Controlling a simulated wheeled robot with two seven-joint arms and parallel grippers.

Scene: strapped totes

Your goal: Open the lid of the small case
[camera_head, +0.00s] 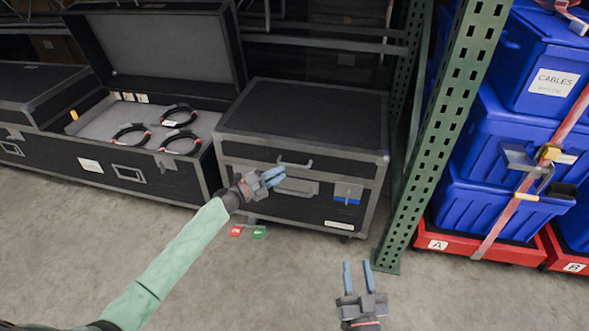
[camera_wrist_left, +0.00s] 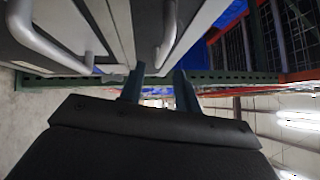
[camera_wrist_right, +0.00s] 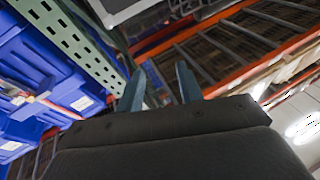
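The small case (camera_head: 312,115) is black with grey metal edges and stands closed at the centre of the head view. It has a grey handle (camera_head: 295,163) on its upper front and a latch with a blue part (camera_head: 347,194) at the front right. My left gripper (camera_head: 272,177) is in front of the case's front face, near the handle; contact cannot be told. In the left wrist view its fingers (camera_wrist_left: 157,85) are apart with nothing between them. My right gripper (camera_head: 357,269) is low over the floor, right of the case, fingers apart and empty; they also show in the right wrist view (camera_wrist_right: 160,88).
A large open case (camera_head: 110,172) with several coiled cables stands left of the small case. A green rack post (camera_head: 445,130) rises close on its right. Blue totes (camera_head: 498,205) sit strapped on red bases further right. Red and green tags (camera_head: 248,231) lie on the floor.

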